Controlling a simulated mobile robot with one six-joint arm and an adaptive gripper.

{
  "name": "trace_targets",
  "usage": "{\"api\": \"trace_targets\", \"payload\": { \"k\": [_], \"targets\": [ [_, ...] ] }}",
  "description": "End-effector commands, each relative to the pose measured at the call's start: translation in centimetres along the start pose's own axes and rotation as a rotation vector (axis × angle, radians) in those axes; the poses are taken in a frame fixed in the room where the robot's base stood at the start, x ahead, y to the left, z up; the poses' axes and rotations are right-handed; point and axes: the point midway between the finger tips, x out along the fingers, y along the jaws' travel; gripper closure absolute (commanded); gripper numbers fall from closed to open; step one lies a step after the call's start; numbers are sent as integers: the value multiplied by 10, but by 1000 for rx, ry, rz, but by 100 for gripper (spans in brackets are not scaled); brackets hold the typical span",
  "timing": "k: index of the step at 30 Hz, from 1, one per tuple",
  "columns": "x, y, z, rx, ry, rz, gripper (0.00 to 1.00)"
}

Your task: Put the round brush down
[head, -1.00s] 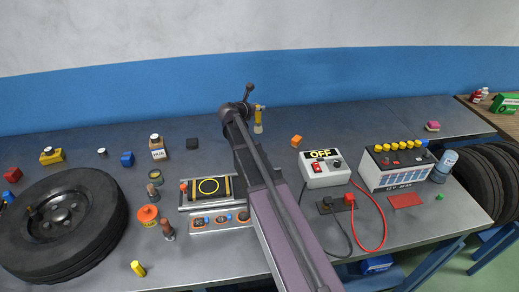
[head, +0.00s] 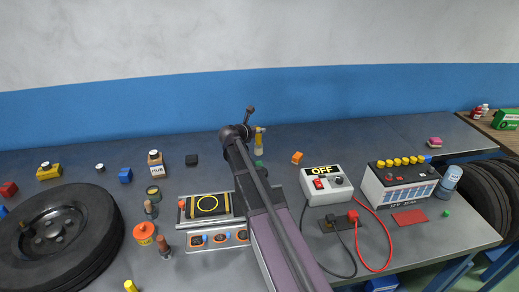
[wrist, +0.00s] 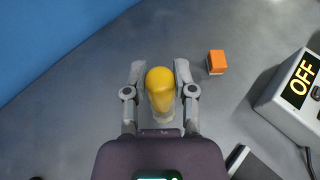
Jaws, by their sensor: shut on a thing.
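The round brush, with a yellow handle (head: 259,138) and a pale lower end, stands out just right of my arm's elbow in the head view. In the wrist view the yellow top of the brush (wrist: 160,84) is between the two grey fingers of my gripper (wrist: 160,76), which is shut on it. The brush looks upright over the grey bench (wrist: 80,100). I cannot tell whether its lower end touches the bench. My gripper is mostly hidden in the head view.
An orange block (wrist: 216,62) lies right of the brush. Further right are the OFF box (head: 325,184) and a battery (head: 400,182). A black-and-yellow pad (head: 207,204) and a wheel (head: 60,240) are on the left. Bench behind the brush is clear.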

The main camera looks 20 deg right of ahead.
Motion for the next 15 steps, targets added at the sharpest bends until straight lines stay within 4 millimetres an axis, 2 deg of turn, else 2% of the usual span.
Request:
{"api": "trace_targets", "payload": {
  "k": [1, 6, 15],
  "targets": [
    [4, 0, -10, 0, 0, 0, 100],
    [9, 0, -23, 0, 0, -1, 100],
    [11, -1, -30, 0, 0, -1, 100]
  ]
}}
